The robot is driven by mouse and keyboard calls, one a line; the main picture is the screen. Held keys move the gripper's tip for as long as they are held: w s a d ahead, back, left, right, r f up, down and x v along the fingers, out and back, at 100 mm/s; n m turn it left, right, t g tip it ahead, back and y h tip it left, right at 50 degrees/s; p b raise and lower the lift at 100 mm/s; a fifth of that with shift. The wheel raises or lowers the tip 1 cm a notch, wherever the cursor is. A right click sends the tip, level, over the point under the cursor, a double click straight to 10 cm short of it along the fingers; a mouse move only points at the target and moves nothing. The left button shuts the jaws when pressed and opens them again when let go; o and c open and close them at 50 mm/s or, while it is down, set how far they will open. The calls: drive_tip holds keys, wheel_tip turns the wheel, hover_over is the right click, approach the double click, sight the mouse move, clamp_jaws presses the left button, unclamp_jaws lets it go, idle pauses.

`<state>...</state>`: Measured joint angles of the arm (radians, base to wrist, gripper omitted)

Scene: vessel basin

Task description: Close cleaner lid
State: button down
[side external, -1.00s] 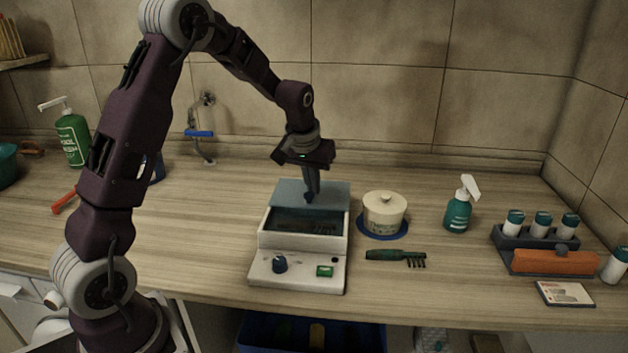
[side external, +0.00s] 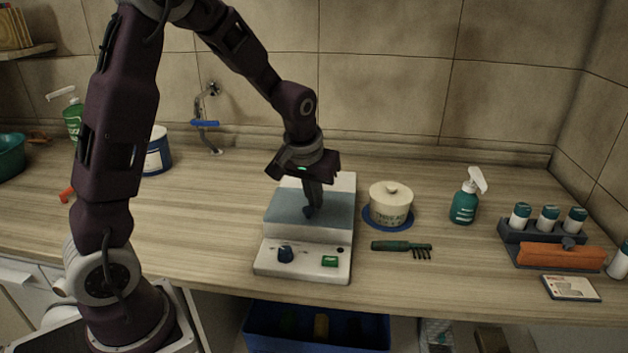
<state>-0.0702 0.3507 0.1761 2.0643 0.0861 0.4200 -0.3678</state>
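The cleaner (side external: 300,234) is a white box with a dark knob (side external: 286,254) and a green button (side external: 329,261) on its front panel. Its blue-grey lid (side external: 285,208) now lies down over the basin, and the basin opening no longer shows. My gripper (side external: 309,211) points down with its fingertips at the lid's top. The fingers look close together; nothing is seen between them. Whether they touch the lid cannot be told.
Right of the cleaner are a lidded cream pot (side external: 391,203) on a blue mat, a green comb-like tool (side external: 402,247) and a teal spray bottle (side external: 467,198). A rack (side external: 518,236) with white bottles stands far right. A white-and-blue tub (side external: 158,151) stands behind my arm.

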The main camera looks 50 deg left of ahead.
sight(315, 212)
drive_tip(key=shift+w+a, duration=0.4)
drive_tip(key=shift+w, duration=0.2)
drive_tip(key=shift+w+a, duration=0.35)
drive_tip(key=shift+w, duration=0.25)
wheel_tip(315, 212, up, 2)
drive_tip(key=shift+d+r, duration=0.1)
drive_tip(key=shift+r, duration=0.05)
drive_tip(key=v, duration=0.8)
drive_tip(key=s+d+r+m+t+h, duration=0.1)
drive_tip(key=s+d+r, duration=0.15)
drive_tip(key=s, duration=0.35)
drive_tip(key=s+d+r+m+t, duration=0.1)
drive_tip(key=s+d+r+m, duration=0.1)
drive_tip(key=s+d, duration=0.25)
drive_tip(key=s+d+f+m, duration=0.2)
drive_tip(key=s+d+m, duration=0.1)
drive_tip(key=s, duration=1.1)
drive_tip(key=shift+d+h, duration=0.4)
